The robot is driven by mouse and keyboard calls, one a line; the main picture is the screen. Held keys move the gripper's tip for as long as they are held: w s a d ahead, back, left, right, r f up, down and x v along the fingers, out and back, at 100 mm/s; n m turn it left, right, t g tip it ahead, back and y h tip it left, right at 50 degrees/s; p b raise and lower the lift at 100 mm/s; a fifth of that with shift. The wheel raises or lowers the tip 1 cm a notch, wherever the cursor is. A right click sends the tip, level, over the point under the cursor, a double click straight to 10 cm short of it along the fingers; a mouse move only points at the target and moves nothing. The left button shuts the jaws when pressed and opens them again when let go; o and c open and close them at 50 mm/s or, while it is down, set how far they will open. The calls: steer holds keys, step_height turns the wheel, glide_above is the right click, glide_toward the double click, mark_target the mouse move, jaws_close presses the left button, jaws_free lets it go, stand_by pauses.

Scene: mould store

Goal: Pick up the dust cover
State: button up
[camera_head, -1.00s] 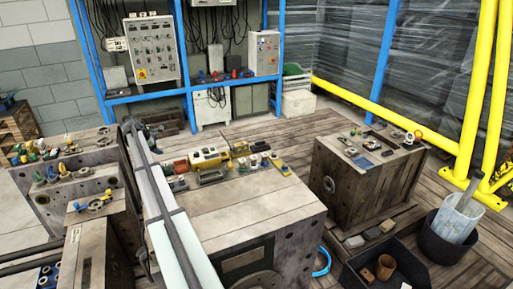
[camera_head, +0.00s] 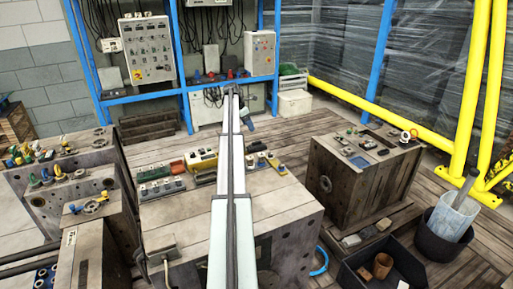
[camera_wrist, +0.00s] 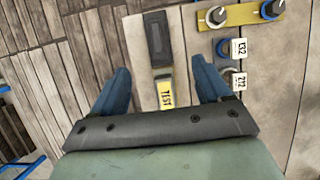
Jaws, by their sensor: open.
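My gripper (camera_head: 248,124) is at the far end of my arm, near the back edge of the middle block in the head view. In the wrist view my gripper (camera_wrist: 160,66) is open, with its two blue fingers apart and nothing held. A dark rectangular piece (camera_wrist: 158,38) with a raised rim lies on pale wood, ahead of and between the fingers. A yellow tag marked TEST (camera_wrist: 166,95) lies close to its near end, between the fingers. I cannot tell for sure which thing is the dust cover.
The wrist view shows a yellow strip with knobs (camera_wrist: 240,14) and ring-shaped parts with white tags (camera_wrist: 238,47) close to the right finger. In the head view, coloured parts (camera_head: 160,187) stand on the middle block (camera_head: 185,235). Another block (camera_head: 350,190) stands right.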

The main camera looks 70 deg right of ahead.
glide_above(257, 142)
steer(key=w+a, duration=0.1)
steer(key=w, duration=0.1)
steer(key=f, duration=0.7)
steer(key=shift+s+a+f, duration=0.1)
steer(key=shift+s+f, duration=0.15)
steer(key=shift+f, duration=0.05)
steer(key=shift+w+d+x, duration=0.1)
steer(key=shift+w+x, duration=0.05)
steer(key=shift+x, duration=1.25)
steer(key=shift+w+d+x, duration=0.1)
steer(key=shift+d+x, duration=0.05)
steer(key=shift+x, duration=1.25)
steer(key=c, duration=1.2)
steer(key=shift+o, duration=0.2)
steer(key=shift+r, duration=0.1)
